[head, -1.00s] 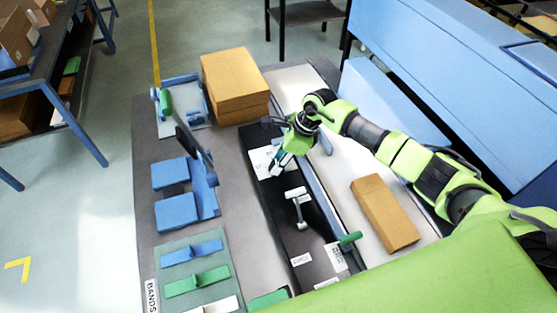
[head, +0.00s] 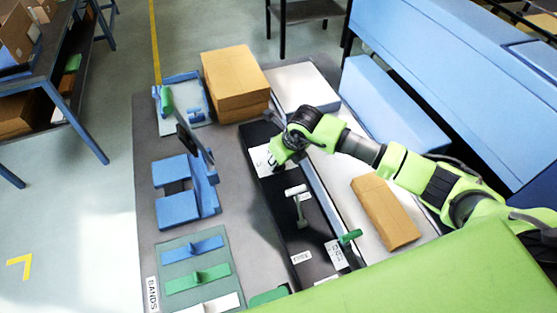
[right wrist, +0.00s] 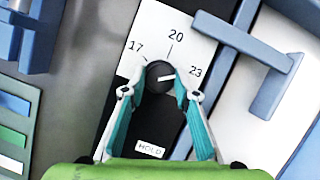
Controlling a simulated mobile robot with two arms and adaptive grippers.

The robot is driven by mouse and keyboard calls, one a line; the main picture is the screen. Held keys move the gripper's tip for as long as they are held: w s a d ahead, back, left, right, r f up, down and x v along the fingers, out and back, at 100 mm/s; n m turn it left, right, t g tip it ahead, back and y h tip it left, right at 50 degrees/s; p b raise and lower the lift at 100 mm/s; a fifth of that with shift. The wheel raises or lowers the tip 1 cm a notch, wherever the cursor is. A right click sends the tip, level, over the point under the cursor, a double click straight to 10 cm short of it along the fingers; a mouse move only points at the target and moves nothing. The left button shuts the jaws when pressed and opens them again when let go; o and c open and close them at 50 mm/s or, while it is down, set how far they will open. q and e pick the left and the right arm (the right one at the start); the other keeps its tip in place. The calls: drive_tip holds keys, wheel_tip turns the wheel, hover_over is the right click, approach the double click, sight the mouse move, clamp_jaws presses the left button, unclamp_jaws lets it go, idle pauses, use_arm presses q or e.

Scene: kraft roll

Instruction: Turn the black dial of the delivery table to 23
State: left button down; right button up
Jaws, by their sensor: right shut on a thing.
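The black dial (right wrist: 158,77) sits on a white plate (right wrist: 172,36) marked 17, 20 and 23 in the right wrist view. Its white pointer line points right, roughly toward the 23. My right gripper (right wrist: 161,79) is shut on the dial, with one teal finger on each side of it. In the head view the right gripper (head: 276,160) is over the plate at the far part of the black panel (head: 283,203), and it hides the dial. My left gripper is in neither view.
A blue T-shaped handle (right wrist: 258,60) stands close right of the dial. A HOLD label (right wrist: 150,149) lies below it. In the head view a cardboard stack (head: 235,82) stands beyond, a brown box (head: 386,212) lies to the right, and blue fixtures (head: 178,207) stand left.

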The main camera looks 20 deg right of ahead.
drive_tip(key=shift+m, duration=0.4)
drive_tip(key=o, duration=1.1)
drive_tip(key=v, duration=1.2)
drive_tip(key=shift+a, duration=0.15)
